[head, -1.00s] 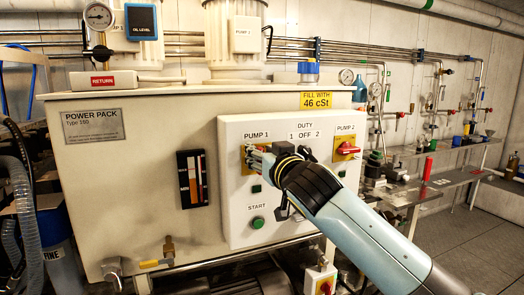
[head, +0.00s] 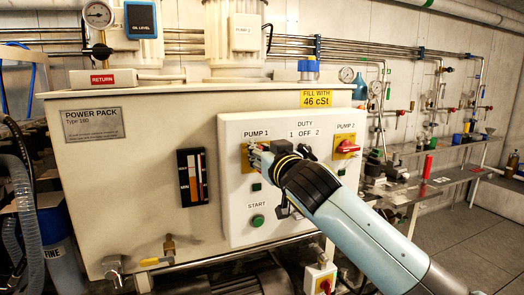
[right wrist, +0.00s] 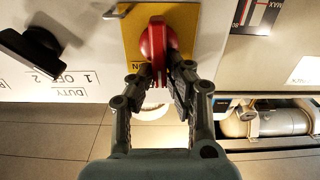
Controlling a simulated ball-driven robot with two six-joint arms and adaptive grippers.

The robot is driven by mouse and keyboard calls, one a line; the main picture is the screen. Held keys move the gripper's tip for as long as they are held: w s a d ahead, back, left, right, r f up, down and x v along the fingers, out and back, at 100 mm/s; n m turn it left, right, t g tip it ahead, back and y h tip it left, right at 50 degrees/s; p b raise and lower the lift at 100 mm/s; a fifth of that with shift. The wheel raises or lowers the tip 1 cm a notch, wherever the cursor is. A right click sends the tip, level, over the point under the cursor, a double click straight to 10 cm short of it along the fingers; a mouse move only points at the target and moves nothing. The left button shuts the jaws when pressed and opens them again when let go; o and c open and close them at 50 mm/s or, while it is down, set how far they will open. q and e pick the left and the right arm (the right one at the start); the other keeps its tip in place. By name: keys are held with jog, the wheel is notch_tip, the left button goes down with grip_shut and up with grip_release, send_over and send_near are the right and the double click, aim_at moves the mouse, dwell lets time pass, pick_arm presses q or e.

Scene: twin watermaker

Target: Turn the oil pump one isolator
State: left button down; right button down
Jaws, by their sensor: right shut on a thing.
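The pump one isolator is a red rotary handle (right wrist: 158,45) on a yellow plate (right wrist: 187,22), seen close up in the right wrist view. In the head view its yellow plate (head: 246,158) sits under the PUMP 1 label, and the handle is mostly hidden by my right gripper (head: 259,157). In the right wrist view the fingers of my right gripper (right wrist: 166,80) are closed on the handle's lower end, one on each side. My left gripper is not in view.
The black DUTY selector (head: 308,153) and the red PUMP 2 isolator (head: 348,147) are to the right on the same white panel (head: 235,215). The green START button (head: 258,222) is below. A small box with a red knob (head: 325,285) stands low, near my right arm.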

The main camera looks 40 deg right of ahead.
aim_at(246, 159)
jog(key=n+p, duration=0.1)
jog(key=n, duration=0.3)
jog(key=a+f+n+p, duration=0.1)
jog(key=n+p, duration=0.1)
jog(key=n, duration=0.2)
jog(key=a+n+p, duration=0.1)
jog(key=n, duration=0.3)
jog(key=shift+w+a+f+n+p, duration=0.15)
jog(key=shift+w+f+n+p, duration=0.15)
jog(key=shift+n+p, duration=0.1)
jog(key=n, duration=0.2)
jog(key=f+n, duration=0.1)
jog(key=n, duration=0.1)
jog(key=shift+a+n+p, duration=0.1)
jog(key=shift+n+p, duration=0.2)
jog(key=shift+f, duration=0.1)
jog(key=c, duration=1.3)
grip_release()
